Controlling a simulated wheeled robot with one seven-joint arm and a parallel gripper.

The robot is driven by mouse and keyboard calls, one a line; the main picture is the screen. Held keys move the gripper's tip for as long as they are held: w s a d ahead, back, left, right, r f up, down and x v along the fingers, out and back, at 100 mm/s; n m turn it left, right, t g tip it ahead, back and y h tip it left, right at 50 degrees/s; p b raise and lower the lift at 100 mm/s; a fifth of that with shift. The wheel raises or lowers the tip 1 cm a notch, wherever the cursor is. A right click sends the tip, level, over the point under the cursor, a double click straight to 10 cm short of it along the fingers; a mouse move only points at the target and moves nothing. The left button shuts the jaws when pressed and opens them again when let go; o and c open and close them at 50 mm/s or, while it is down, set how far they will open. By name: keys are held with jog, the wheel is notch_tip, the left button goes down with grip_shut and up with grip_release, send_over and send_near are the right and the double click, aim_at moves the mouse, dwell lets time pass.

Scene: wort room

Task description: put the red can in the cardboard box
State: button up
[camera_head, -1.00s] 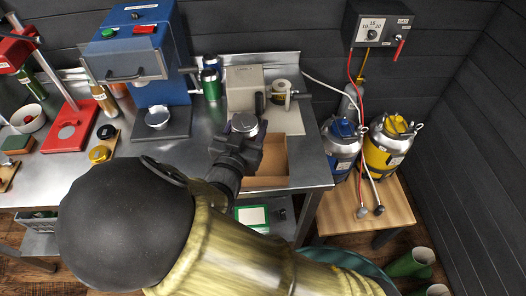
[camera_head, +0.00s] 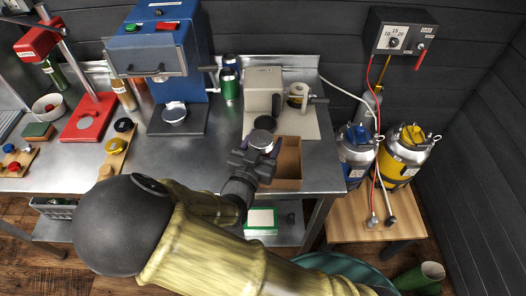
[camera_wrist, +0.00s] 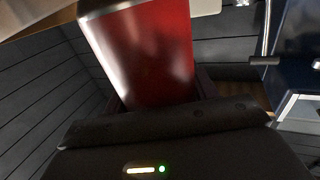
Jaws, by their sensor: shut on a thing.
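My gripper (camera_head: 256,156) is shut on the red can (camera_wrist: 145,50). In the wrist view the can's red side fills the upper middle, with its metal rim at the top edge. In the head view only the can's silver top (camera_head: 261,138) shows clearly, and the gripper hides most of its side. The open cardboard box (camera_head: 289,183) stands at the front right of the steel bench. The gripper and can are at the box's left side and cover part of it. I cannot tell how high the can is above the rim.
A beige machine (camera_head: 263,88) on a pale board stands just behind the box. A green can (camera_head: 229,86) and a blue machine (camera_head: 158,60) are to the left. Steel kegs, one yellow-banded (camera_head: 405,150), stand right of the bench.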

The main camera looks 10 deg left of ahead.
jog(key=shift+f, duration=2.05)
jog(key=shift+f, duration=0.1)
jog(key=o, duration=1.2)
jog(key=shift+r, duration=0.2)
jog(key=s, duration=0.4)
jog(key=s+a+b, duration=0.1)
jog(key=s, duration=0.3)
jog(key=s+b, duration=0.1)
jog(key=s, duration=0.3)
jog(key=shift+a+f, duration=0.1)
jog(key=shift+a, duration=0.2)
